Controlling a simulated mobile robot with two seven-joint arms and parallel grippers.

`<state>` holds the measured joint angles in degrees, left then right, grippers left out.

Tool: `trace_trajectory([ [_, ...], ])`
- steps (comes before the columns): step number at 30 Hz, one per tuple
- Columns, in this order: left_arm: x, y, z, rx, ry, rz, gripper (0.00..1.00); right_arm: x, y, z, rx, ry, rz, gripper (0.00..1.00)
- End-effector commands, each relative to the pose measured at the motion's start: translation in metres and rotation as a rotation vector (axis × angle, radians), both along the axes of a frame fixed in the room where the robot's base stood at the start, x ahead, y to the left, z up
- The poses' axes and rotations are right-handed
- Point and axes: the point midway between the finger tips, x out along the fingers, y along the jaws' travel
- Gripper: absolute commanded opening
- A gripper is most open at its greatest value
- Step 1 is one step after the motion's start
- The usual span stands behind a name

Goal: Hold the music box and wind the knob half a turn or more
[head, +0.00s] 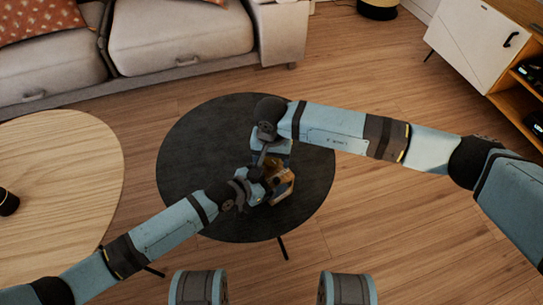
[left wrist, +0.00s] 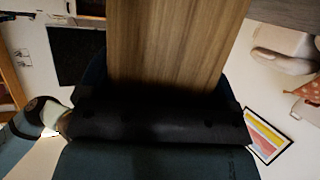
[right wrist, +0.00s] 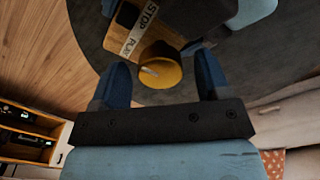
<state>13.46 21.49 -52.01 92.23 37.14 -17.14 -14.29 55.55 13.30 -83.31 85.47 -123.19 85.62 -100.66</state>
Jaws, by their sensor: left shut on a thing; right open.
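The music box (head: 284,188) is a brown wooden box at the round black table, partly hidden by my grippers. My left gripper (head: 257,190) is shut on its side; in the left wrist view the box's wood-grained face (left wrist: 175,45) fills the upper middle. In the right wrist view the box (right wrist: 122,42) shows a label reading STOP and PLAY. Its yellow round knob (right wrist: 160,72) has a pale pointer mark. My right gripper (right wrist: 162,82) is open, with one finger on each side of the knob; contact cannot be made out.
The round black table (head: 195,130) has bare top around the box. A light wooden table (head: 60,170) stands at the left, a grey sofa (head: 180,40) at the back. A white and wood cabinet (head: 480,45) is at the back right. Open floor lies at the right.

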Motion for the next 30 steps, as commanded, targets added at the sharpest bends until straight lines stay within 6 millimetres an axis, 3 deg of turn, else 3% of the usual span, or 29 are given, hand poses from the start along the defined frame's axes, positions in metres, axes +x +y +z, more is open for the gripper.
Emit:
trace_trajectory([
  [4,0.0002,-0.0001,0.0001,0.0,0.0,0.0,0.45,0.0001,0.0,0.0002,0.0,0.0,0.0,0.7],
  [9,0.0002,-0.0001,0.0001,0.0,0.0,0.0,0.45,0.0001,0.0,0.0003,0.0,0.0,0.0,0.3],
  [11,0.0002,-0.0001,0.0001,0.0,0.0,0.0,0.45,0.0001,0.0,0.0004,0.0,0.0,0.0,0.2],
  [22,0.0001,0.0,0.0002,0.0,0.0,0.0,0.45,0.0005,-0.0003,0.0007,-0.001,-0.002,-0.053,0.2],
  [30,0.0002,0.0001,0.0002,0.0,0.0,0.0,0.45,0.0004,-0.0002,0.0007,0.0,-0.001,-0.234,0.2],
])
